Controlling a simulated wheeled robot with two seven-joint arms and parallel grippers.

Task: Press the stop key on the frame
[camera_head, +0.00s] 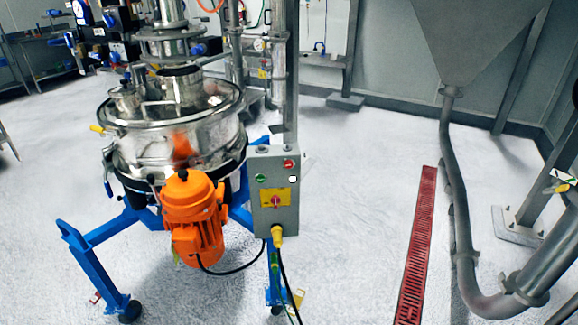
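A grey control box (263,217) is fixed to the blue frame (98,262) of the powder sifter, right of the orange motor (196,222). On its face are a red button (288,163) at the upper right, a green button (261,178) at the left and a small white square (292,179) below the red one. A yellow plate with a red rotary switch (275,200) sits lower. I cannot read any labels, so which one is marked stop is not legible. Neither of my grippers is in view.
The steel sifter drum (170,140) stands behind the motor. A red floor grate (416,250) and a grey pipe (457,220) lie to the right. The floor between box and grate is clear.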

